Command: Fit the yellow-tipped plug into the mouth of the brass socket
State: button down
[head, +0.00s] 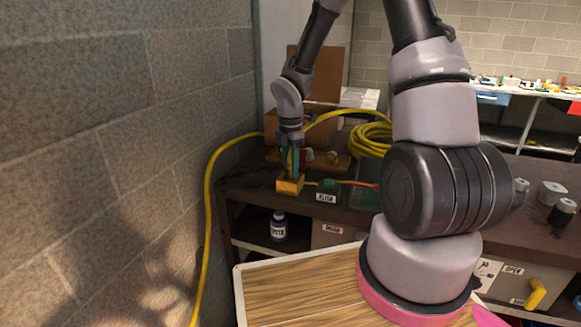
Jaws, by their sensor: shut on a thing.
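My gripper (291,158) points down over the left end of the dark bench and is shut on a slim, teal-coloured thing, which I take to be the plug. The plug's tip is not clear at this size. A yellow block (290,187) sits directly below the fingers on the bench's front edge. I cannot tell if the held thing touches it. A small brass-coloured round part (333,157), perhaps the brass socket, is on a wooden board right of my gripper. Its mouth cannot be made out.
A coiled yellow hose (371,138) lies on the bench, and one run hangs down its left side. A green piece (328,184) with an orange cord lies right of the yellow block. A purple bottle (279,227) stands on the shelf below. A brick wall (120,120) closes the left.

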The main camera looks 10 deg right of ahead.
jog(key=shift+f, duration=0.15)
jog(key=shift+c, duration=2.3)
grip_release()
